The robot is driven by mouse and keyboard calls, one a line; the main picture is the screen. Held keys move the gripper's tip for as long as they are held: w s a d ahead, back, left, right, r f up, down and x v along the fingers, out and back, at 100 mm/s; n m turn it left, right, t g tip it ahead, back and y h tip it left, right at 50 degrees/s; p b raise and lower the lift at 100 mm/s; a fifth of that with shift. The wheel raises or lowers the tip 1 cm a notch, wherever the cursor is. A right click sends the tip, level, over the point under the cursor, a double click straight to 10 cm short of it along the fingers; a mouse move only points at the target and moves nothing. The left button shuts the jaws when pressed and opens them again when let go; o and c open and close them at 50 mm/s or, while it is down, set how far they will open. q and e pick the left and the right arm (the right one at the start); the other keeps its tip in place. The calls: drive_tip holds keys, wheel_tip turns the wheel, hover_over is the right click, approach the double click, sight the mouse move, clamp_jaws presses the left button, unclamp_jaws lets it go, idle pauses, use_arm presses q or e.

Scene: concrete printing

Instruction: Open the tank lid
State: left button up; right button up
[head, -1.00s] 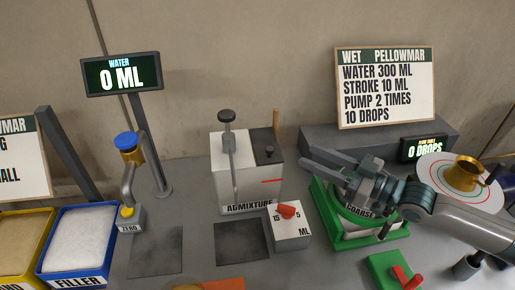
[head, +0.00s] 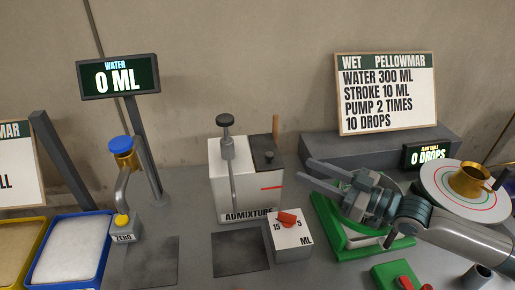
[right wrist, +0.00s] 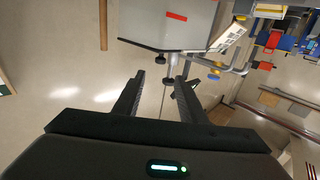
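The admixture tank (head: 262,181) is a pale box with a red level mark, standing at mid-table. Its dark lid (head: 257,154) lies flat on top, shut, with a small black knob (head: 268,155). In the right wrist view the tank (right wrist: 192,28) appears upside down, with the lid's dark edge and knob beyond the fingertips. My right gripper (head: 309,173) is open and empty, to the right of the tank and apart from it, fingers pointing left toward it. Its fingers (right wrist: 158,82) also show in the right wrist view. My left gripper is not in view.
A pump handle (head: 226,122) rises left of the lid, and a wooden stick (head: 276,126) stands behind it. A dial box (head: 291,241) sits in front. A green-framed unit (head: 345,240) lies under my right arm. The water tap (head: 123,155) is farther left.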

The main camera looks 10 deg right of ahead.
sight(257, 157)
drive_tip(key=p+x, duration=0.5)
drive_tip(key=x, duration=1)
drive_tip(key=shift+w+a, duration=0.1)
drive_tip(key=shift+w, duration=0.05)
drive_tip(key=shift+w+a+p, duration=0.35)
drive_tip(key=shift+w+a, duration=0.15)
clamp_jaws()
